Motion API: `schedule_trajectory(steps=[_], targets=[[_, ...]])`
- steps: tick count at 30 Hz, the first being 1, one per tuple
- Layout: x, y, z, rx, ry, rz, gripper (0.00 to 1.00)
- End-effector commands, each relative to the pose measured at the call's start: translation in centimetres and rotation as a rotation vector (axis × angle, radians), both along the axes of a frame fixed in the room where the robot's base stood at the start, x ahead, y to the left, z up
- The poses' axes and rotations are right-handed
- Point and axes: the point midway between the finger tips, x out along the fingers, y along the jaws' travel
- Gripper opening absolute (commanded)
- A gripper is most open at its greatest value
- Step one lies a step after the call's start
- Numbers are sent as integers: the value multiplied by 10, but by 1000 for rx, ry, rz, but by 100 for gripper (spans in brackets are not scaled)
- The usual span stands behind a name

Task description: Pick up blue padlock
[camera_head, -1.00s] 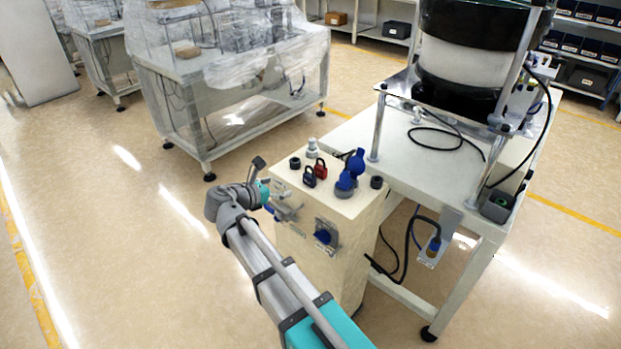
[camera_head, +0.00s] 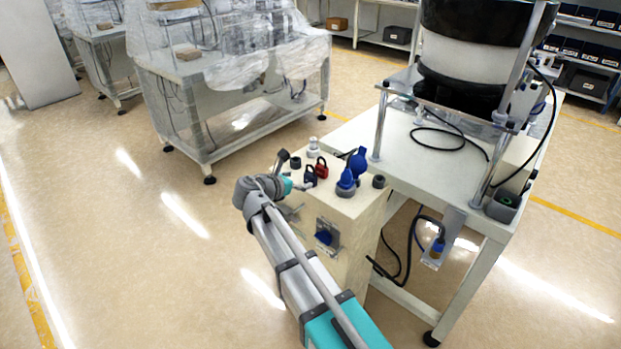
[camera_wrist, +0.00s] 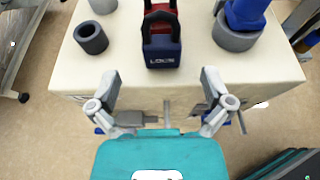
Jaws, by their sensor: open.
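The blue padlock (camera_head: 310,180) is small and dark navy, standing on the top of the cream cabinet (camera_head: 340,209). In the wrist view the padlock (camera_wrist: 162,52) stands near the cabinet's front edge with light lettering on its face. My gripper (camera_head: 301,183) is at the cabinet's left edge, close to the padlock. In the wrist view my gripper (camera_wrist: 160,85) is open and empty, its fingers spread to either side just short of the padlock. The red padlock (camera_head: 321,168) stands right behind the blue one and shows partly over it in the wrist view (camera_wrist: 161,14).
A dark ring (camera_wrist: 91,38) stands left of the padlocks. A blue connector in a grey collar (camera_head: 346,184) stands to the right, with another blue part (camera_head: 356,163) behind. A feeder table (camera_head: 440,160) adjoins the cabinet. Open floor lies to the left.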

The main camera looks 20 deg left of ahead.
Motion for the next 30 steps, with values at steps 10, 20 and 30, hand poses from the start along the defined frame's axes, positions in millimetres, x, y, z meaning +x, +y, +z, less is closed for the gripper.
schedule_trajectory(steps=[10, 20, 30], targets=[[13, -6, -6, 0, 0, -2, 100], [43, -20, -17, -1, 0, -2, 100], [46, -22, -16, 0, 0, -2, 100]])
